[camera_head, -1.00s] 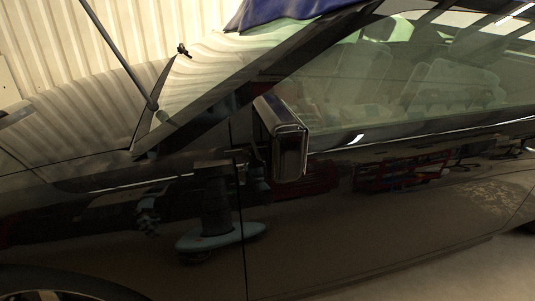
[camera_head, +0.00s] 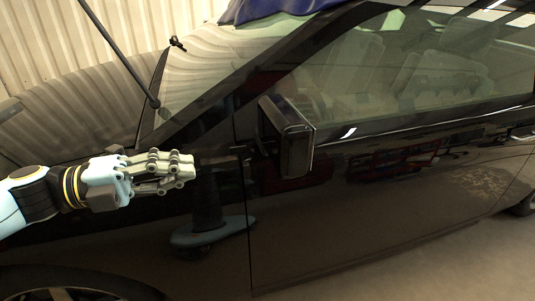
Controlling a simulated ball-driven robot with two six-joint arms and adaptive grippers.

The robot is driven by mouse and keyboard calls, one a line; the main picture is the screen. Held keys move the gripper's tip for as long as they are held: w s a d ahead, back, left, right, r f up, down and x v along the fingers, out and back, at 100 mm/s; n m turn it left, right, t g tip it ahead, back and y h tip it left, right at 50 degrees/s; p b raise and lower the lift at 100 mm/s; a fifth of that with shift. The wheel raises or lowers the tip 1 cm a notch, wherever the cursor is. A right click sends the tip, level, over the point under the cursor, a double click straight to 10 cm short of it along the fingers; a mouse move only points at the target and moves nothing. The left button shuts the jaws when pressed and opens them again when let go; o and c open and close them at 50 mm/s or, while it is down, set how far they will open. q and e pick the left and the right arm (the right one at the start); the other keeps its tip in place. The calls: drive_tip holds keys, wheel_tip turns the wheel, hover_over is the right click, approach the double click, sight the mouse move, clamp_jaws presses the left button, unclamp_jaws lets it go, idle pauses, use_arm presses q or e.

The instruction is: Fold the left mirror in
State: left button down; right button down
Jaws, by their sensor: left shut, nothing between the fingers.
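The left mirror (camera_head: 297,142) is a dark, glossy housing on the black car's door, near the front lower corner of the side window. It sticks out from the door. My left gripper (camera_head: 190,169) comes in from the left with its fingers pointing right toward the mirror. It is shut and empty, and in the picture a gap separates its fingertips from the mirror. My right gripper is not in view.
The black car's door (camera_head: 380,215) fills the lower right, with glossy reflections on it. The windshield (camera_head: 220,80) and hood lie behind the gripper. A thin dark pole (camera_head: 118,50) slants across the upper left. A blue cloth (camera_head: 270,8) lies on the roof edge.

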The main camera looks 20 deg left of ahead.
sight(281, 154)
use_arm(q)
drive_tip(key=p+x, duration=0.2)
drive_tip(key=x, duration=1)
drive_tip(key=shift+w+d+r, duration=0.1)
drive_tip(key=shift+w+d, duration=0.1)
drive_tip(key=shift+w+d+p, duration=0.35)
drive_tip(key=shift+d, duration=0.15)
drive_tip(key=shift+d, duration=0.1)
